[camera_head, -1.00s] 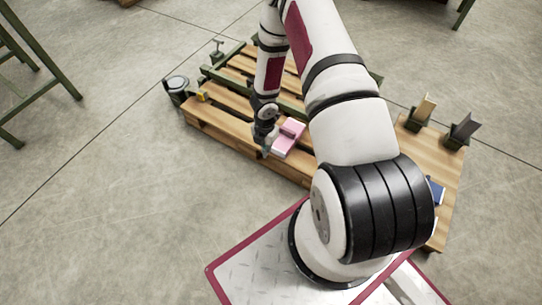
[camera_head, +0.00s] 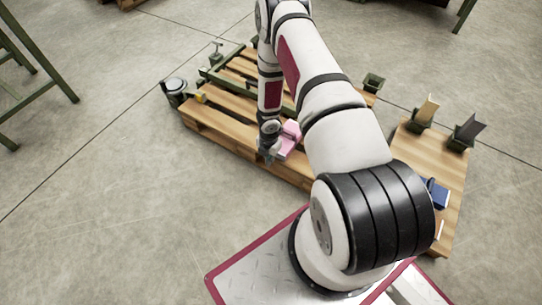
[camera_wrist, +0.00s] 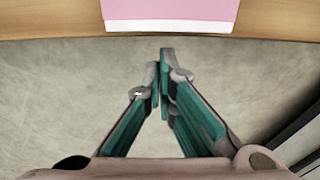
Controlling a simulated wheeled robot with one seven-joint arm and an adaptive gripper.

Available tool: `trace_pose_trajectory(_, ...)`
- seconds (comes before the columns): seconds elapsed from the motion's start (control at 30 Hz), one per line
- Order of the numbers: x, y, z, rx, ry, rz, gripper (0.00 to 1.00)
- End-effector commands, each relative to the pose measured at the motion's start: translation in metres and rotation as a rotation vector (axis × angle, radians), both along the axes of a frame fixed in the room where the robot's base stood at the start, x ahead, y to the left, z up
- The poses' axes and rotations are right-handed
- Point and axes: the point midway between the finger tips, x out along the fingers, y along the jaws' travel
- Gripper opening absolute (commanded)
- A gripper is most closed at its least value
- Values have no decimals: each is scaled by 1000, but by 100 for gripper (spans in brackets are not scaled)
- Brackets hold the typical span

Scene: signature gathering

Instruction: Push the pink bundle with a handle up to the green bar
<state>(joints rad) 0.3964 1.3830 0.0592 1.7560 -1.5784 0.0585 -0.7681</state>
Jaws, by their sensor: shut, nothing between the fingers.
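The pink bundle (camera_head: 290,139) lies on the wooden pallet near its front edge, partly hidden behind my gripper and arm. In the wrist view its pink top and white lower edge (camera_wrist: 170,25) show at the top of the picture, ahead of the fingertips. My gripper (camera_head: 268,156) is at the near, left side of the bundle; the teal fingers (camera_wrist: 162,85) are closed together and hold nothing. A small gap shows between fingertips and bundle in the wrist view. A green bar (camera_head: 232,82) lies across the pallet farther back, partly hidden by my arm. The bundle's handle cannot be made out.
The pallet (camera_head: 225,123) has slats with gaps. A dark round device (camera_head: 174,90) stands at its left corner, with a small yellow item (camera_head: 200,97) nearby. A wooden board (camera_head: 424,153) at right carries card holders and a blue item (camera_head: 439,193).

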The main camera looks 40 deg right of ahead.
Motion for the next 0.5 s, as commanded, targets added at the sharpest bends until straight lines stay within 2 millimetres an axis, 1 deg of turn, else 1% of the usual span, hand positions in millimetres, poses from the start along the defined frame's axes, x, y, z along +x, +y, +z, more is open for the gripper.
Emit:
trace_pose_trajectory(0.03, 1, -3, 3, 0, -1, -4, 0)
trace_pose_trajectory(0.3, 4, -12, 3, 1, 0, -4, 0)
trace_pose_trajectory(0.5, 5, -13, 2, 2, 2, -2, 0)
